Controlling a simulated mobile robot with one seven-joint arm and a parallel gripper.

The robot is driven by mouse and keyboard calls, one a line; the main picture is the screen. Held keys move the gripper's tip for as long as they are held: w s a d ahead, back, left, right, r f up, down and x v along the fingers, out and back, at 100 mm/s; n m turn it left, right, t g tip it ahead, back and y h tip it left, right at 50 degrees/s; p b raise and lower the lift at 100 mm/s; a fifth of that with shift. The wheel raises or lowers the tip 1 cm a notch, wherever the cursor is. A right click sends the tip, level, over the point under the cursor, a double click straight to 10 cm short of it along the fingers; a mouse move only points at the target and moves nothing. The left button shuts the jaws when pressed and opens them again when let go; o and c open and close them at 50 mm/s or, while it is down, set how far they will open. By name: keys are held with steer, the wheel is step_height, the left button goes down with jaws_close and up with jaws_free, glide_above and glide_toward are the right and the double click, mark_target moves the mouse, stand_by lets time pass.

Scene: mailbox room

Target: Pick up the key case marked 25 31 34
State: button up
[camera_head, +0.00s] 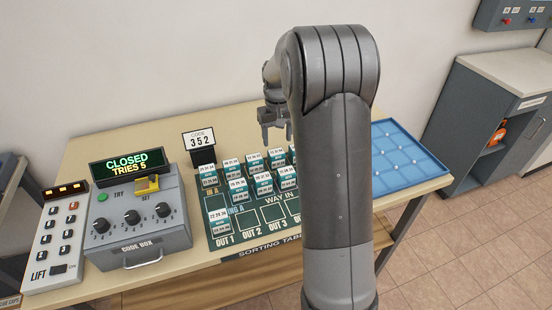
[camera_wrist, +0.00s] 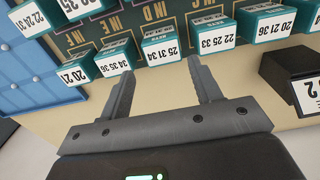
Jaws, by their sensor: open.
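The key case marked 25 31 34 (camera_wrist: 162,51) is a small teal block with a white label, upside down in the wrist view. It stands in a row on the dark green sorting board (camera_wrist: 205,12). My gripper (camera_wrist: 159,66) is open and empty, and its fingertips point toward this case, one to either side of it in the picture. I cannot tell how high the fingers are above it. In the head view my gripper (camera_head: 276,133) hangs over the far row of cases, partly hidden by my arm. The labels there are too small for me to pick out this case.
Close neighbours are the case marked 34 35 36 (camera_wrist: 115,62) and the case marked 22 25 33 (camera_wrist: 214,39). A black code stand (camera_head: 203,158) is left of the far row. A code box (camera_head: 135,215) stands left; a blue tray (camera_head: 398,155) lies right.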

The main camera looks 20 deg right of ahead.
mark_target(276, 152)
steer(key=f, duration=0.8)
steer(key=shift+a+f, duration=0.2)
steer(key=shift+f, duration=0.05)
steer(key=shift+c, duration=0.5)
steer(key=c, duration=0.7)
steer(key=shift+r, duration=0.1)
